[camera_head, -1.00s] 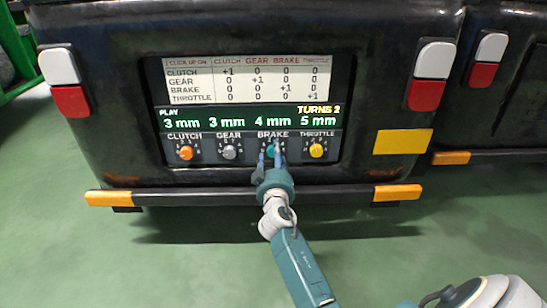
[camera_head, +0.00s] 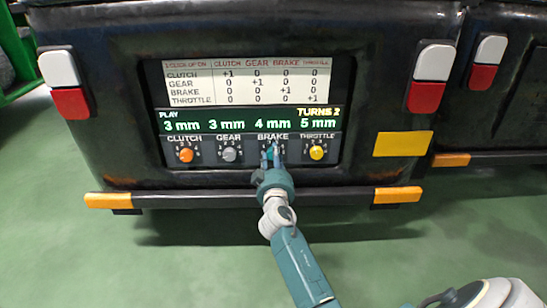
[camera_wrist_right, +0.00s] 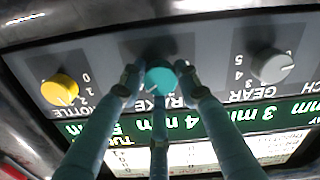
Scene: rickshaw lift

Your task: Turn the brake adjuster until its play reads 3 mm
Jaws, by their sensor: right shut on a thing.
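The teal brake adjuster knob (camera_wrist_right: 160,80) sits on the panel under the word BRAKE, and its play reads 4 mm on the green display (camera_head: 250,123). My right gripper (camera_head: 271,154) is at this knob, and in the right wrist view its fingers (camera_wrist_right: 160,88) close around it. In the head view the fingers mostly hide the knob. The display also shows clutch 3 mm, gear 3 mm, throttle 5 mm and TURNS 2. My left gripper is not in view.
The orange clutch knob (camera_head: 186,155), grey gear knob (camera_head: 229,154) and yellow throttle knob (camera_head: 316,152) sit on the same panel. A white chart (camera_head: 246,82) is above the display. A bumper bar (camera_head: 230,199) runs below the panel.

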